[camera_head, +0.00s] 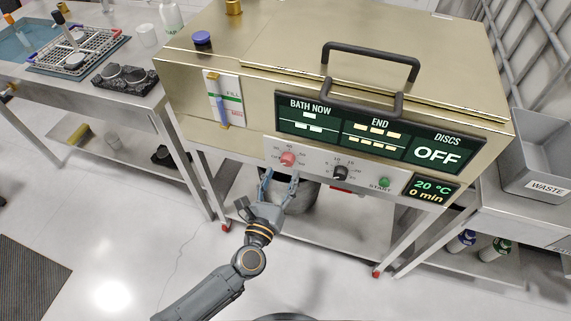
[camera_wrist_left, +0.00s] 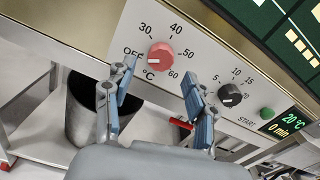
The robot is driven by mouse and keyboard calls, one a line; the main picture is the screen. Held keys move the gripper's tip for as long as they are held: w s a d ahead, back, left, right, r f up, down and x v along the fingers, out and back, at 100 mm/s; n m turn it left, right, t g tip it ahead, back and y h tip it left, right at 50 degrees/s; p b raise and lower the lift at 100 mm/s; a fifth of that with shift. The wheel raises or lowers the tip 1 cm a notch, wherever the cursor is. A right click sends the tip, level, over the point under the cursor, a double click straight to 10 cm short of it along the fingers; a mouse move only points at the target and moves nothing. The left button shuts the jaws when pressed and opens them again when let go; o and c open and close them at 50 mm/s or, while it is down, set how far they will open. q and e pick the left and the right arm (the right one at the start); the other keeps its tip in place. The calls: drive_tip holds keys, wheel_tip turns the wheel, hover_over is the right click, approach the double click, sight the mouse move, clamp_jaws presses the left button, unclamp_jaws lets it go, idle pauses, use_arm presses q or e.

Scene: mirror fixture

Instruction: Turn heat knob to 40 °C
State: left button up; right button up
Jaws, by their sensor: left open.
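The red heat knob (camera_head: 288,158) sits on the light panel at the front of a gold bath machine (camera_head: 300,60). In the left wrist view the heat knob (camera_wrist_left: 160,57) has a dial marked OFF, 30, 40, 50, 60 and °C around it. My left gripper (camera_head: 281,178) is open and empty, just below and in front of the knob. In the left wrist view its two fingers (camera_wrist_left: 160,85) stand apart, with the knob beyond and between them. A small display (camera_head: 433,189) reads 20 °C and 0 min. My right gripper is not seen.
A black timer knob (camera_head: 340,173) and a green START button (camera_head: 384,182) lie right of the heat knob. A dark screen (camera_head: 370,132) and a dark handle (camera_head: 370,62) are above. A grey bin (camera_head: 300,200) stands below the machine.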

sight(286, 164)
use_arm(q)
drive_tip(key=shift+x, duration=2.05)
drive_tip(key=c, duration=1.2)
